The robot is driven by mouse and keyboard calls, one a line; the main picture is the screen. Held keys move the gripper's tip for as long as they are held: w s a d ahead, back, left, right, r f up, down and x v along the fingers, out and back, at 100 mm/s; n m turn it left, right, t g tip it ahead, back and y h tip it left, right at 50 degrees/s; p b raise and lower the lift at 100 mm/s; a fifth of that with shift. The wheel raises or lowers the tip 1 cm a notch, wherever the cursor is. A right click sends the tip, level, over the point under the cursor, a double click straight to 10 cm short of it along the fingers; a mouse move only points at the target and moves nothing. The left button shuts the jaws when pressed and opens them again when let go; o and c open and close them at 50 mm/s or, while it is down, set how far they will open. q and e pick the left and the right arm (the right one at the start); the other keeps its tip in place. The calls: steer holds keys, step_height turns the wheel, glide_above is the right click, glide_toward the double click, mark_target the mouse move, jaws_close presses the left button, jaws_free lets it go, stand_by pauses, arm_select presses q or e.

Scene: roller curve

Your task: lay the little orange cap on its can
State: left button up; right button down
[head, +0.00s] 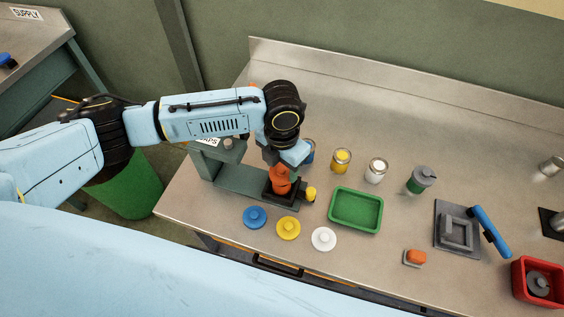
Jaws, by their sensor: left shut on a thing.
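The orange cap (280,173) is under my left gripper (284,163), at the dark square holder of a grey-green fixture (237,184). The gripper points down and is shut on the cap; its fingers are partly hidden by its own wrist. More orange shows just below, inside the dark holder (269,195). I cannot tell whether this is the can or part of the same piece, or whether they touch. My right gripper is not in view.
Blue (254,216), yellow (288,228) and white (323,239) lids lie along the front. Yellow (341,160) and white (376,171) open cans stand behind a green tray (355,210). A yellow knob (310,194) sits beside the holder. A blue-handled device (490,232) stands right.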

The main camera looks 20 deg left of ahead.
arm_select(q)
steer(key=shift+f, duration=0.45)
stand_by(1.3)
steer(key=o, duration=1.5)
steer(key=shift+r+p, duration=1.4)
steer(key=shift+p, duration=0.2)
steer(key=shift+r+p, duration=0.45)
steer(key=shift+r, duration=1.65)
